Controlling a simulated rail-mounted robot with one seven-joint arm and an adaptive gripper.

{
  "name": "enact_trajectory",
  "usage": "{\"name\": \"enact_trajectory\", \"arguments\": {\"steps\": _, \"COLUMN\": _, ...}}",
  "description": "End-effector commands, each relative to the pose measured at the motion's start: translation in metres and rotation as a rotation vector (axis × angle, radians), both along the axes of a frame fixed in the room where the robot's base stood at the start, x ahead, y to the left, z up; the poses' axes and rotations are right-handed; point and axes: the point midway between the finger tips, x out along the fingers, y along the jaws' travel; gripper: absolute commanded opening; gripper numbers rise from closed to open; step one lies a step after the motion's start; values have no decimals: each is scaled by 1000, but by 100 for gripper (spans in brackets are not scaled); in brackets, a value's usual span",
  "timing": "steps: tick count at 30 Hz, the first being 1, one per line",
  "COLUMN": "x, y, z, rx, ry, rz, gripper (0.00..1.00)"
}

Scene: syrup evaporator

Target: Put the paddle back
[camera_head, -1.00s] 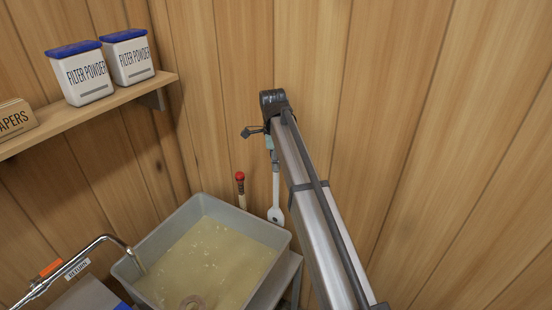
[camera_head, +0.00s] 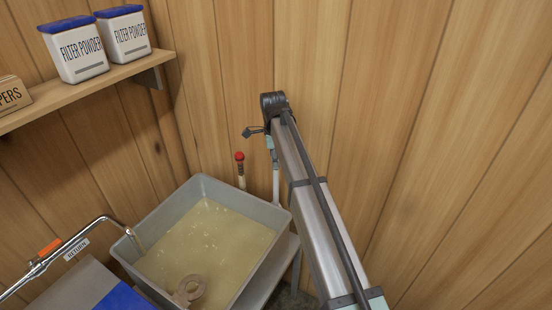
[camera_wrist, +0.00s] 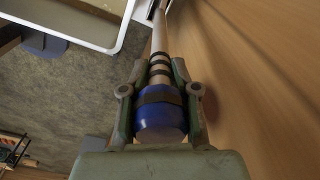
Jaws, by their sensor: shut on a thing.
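The paddle is held upright, head down, in the narrow space between the wall and the grey basin. In the head view its pale shaft (camera_head: 276,184) drops behind the basin's far right corner, and its head is hidden there. My gripper (camera_head: 270,142) is at the shaft's top, close to the wall and partly hidden by my arm. In the wrist view my gripper (camera_wrist: 160,72) is shut around the paddle's handle (camera_wrist: 160,119), which has a blue end and dark bands. Whatever the paddle's lower end touches is hidden.
The grey basin (camera_head: 268,212) holds cloudy yellowish liquid and a ring-shaped thing (camera_head: 188,291). A red-topped stick (camera_head: 240,162) stands left of the paddle. A curved metal pipe (camera_head: 83,233) reaches the basin's left rim. A shelf (camera_head: 92,89) with containers is at upper left.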

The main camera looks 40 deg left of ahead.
Motion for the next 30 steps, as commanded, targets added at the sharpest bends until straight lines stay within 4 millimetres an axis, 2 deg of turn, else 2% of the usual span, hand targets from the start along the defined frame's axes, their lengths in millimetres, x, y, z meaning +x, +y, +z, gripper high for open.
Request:
{"name": "enact_trajectory", "arguments": {"steps": 8, "x": 0, "y": 0, "z": -1, "rx": 0, "ry": 0, "rz": 0, "gripper": 0}}
{"name": "enact_trajectory", "arguments": {"steps": 30, "x": 0, "y": 0, "z": -37, "rx": 0, "ry": 0, "rz": 0, "gripper": 0}}
